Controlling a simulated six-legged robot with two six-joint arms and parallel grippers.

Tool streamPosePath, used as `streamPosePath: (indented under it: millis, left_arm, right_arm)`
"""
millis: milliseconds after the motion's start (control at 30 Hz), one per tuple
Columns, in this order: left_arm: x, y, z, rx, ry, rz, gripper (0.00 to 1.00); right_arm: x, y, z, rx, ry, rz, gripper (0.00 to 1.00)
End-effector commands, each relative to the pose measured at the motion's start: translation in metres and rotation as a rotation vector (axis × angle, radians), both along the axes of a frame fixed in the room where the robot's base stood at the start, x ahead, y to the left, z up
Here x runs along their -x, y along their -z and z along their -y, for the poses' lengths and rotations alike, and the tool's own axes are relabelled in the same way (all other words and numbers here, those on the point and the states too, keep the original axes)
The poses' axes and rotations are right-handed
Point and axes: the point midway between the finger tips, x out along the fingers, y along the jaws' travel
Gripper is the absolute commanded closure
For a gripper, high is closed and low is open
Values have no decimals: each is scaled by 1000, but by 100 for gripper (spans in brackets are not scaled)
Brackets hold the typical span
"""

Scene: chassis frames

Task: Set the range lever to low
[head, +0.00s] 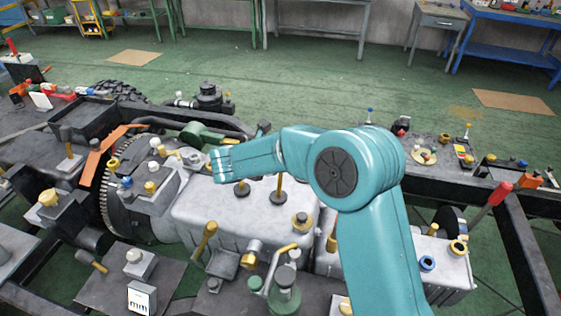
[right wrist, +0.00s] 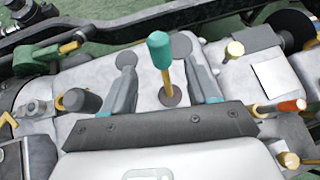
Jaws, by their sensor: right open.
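In the right wrist view a lever with a teal knob (right wrist: 160,50) and a yellow shaft rises from a dark round base on the grey casing. My right gripper (right wrist: 161,66) is open, with one finger on each side of this lever and visible gaps to both. In the head view my right gripper (head: 218,166) is over the grey gearbox casing (head: 205,212). No label shows which is the range lever. My left gripper is not in view.
An orange bracket (head: 100,152) and toothed flywheel (head: 107,192) stand to the left. Yellow handles and a bent yellow pipe (head: 280,253) stick up in front of the casing. A red-handled lever (head: 491,207) leans at the right. Black chassis rails surround the casing.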

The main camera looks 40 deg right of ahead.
Motion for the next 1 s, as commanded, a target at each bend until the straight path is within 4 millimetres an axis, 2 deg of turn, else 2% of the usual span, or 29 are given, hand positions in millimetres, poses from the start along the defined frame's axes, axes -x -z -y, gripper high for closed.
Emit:
streamPosePath:
  millis: [100, 300, 467, 1000]
  left_arm:
    - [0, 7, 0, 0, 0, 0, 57]
    - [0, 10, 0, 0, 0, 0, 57]
    - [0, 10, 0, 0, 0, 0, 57]
    - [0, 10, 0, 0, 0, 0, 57]
  right_arm:
    - [10, -16, -21, 0, -3, 2, 41]
    - [21, -34, -42, 1, -1, 1, 41]
    - [25, -39, -47, 0, -1, -1, 41]
    - [25, -39, -47, 0, 1, 0, 41]
